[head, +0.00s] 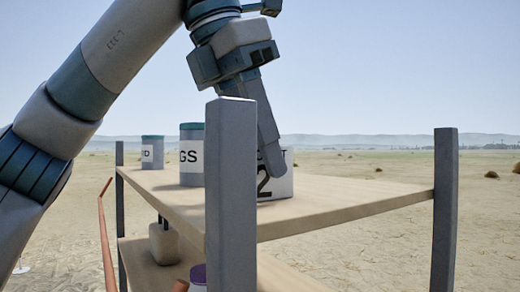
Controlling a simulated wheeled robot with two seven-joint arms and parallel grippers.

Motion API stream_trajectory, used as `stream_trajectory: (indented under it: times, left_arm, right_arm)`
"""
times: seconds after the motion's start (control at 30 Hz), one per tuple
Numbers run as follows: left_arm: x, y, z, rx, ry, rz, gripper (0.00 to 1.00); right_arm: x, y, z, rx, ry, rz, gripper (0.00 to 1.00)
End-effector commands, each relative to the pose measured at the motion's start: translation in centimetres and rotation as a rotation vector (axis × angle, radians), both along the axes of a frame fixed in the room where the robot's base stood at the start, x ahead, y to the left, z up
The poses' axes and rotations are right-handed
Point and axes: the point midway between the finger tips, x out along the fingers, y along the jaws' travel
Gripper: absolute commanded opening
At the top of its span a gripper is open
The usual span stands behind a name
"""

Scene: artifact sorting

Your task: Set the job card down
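A white item with dark print, including a large "2" (280,185), stands on the upper shelf board behind the front post. It may be the job card, but I cannot tell whether it is a card or a labelled container. My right gripper is out of view.
The wooden upper shelf (340,203) has grey posts, one close in front (231,200) and one at right (444,210). Two labelled canisters, "GS" (191,165) and a smaller one (152,155), stand left. The board's right part is clear. A purple-lidded container (198,273) sits below.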

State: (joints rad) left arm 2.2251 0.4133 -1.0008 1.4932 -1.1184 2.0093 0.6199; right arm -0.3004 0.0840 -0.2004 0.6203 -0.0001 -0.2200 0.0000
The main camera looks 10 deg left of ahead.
Motion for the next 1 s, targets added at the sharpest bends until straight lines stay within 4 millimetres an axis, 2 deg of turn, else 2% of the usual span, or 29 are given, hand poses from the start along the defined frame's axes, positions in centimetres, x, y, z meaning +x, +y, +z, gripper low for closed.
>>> stream_trajectory:
  times: [0.27,0.53,0.67,1.0]
  left_arm:
    - [0.0,0.0,0.1,0.000,0.000,0.000,0.28]
    - [-0.3,0.3,1.2,0.001,-0.001,0.003,0.28]
    - [-0.7,0.6,2.4,-0.001,-0.002,0.004,0.28]
    - [-1.9,1.9,6.9,-0.002,-0.003,0.004,0.28]
  right_arm:
    - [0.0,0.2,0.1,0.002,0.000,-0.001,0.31]
    - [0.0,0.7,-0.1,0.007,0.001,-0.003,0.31]
    - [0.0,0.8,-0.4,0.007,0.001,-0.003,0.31]
    - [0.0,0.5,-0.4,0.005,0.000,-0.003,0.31]
